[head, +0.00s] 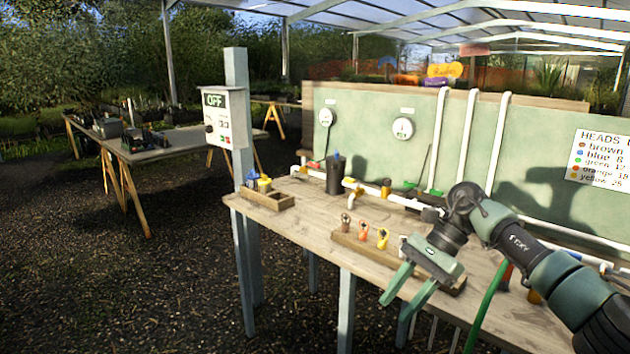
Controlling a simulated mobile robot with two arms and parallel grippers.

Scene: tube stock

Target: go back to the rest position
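My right gripper (395,307) hangs over the front edge of the wooden workbench (320,228), its arm coming in from the right. Its two green fingers point down and to the left, apart, with nothing visible between them. My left gripper is not in view. Behind the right gripper, a wooden rack (362,246) on the bench holds small brown, orange and yellow heads; its right end is partly hidden by the gripper.
A small wooden box (267,201) and a dark cup (334,175) stand on the bench's left part. A post with an OFF control box (226,116) rises at its left corner. A green hose (487,305) runs by my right arm.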

